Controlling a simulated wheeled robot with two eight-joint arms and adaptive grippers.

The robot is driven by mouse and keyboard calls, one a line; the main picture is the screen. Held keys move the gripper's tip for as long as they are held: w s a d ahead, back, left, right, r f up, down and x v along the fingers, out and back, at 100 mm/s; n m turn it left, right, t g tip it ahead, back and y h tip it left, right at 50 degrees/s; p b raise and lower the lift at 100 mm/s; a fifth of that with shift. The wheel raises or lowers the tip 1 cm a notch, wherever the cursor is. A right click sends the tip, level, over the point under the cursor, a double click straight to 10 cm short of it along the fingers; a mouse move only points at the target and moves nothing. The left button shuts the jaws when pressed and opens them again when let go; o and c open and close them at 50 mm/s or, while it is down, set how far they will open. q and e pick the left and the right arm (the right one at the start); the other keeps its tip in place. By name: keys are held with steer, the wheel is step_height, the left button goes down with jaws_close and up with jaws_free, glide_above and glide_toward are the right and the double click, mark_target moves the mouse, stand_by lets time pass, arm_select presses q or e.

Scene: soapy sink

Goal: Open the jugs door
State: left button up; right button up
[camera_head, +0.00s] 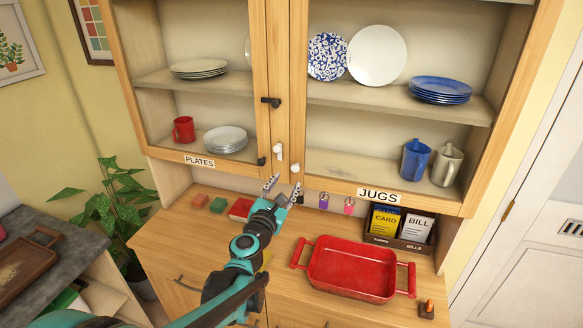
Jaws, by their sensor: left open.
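The jugs door (398,190) is the right glass door of the wooden cupboard, with a "JUGS" label on its lower frame. It looks shut. Its small white knob (295,168) and white latch (279,152) are by its left edge. Behind the glass a blue jug (415,160) and a grey jug (446,165) stand on the lower shelf. My left gripper (283,186) is open just below the knob, its fingers pointing up. I see nothing between its fingers, and a gap to the knob seems to remain. My right gripper is not in view.
The plates door (200,161) with dark handles is at the left. A plant (110,203) is at the left.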

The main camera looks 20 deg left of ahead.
mark_target(295, 169)
arm_select(q)
steer(key=w, duration=0.7)
steer(key=shift+w+d+b, duration=0.15)
steer(key=shift+d+b, duration=0.05)
steer(key=shift+b, duration=0.2)
jaws_close()
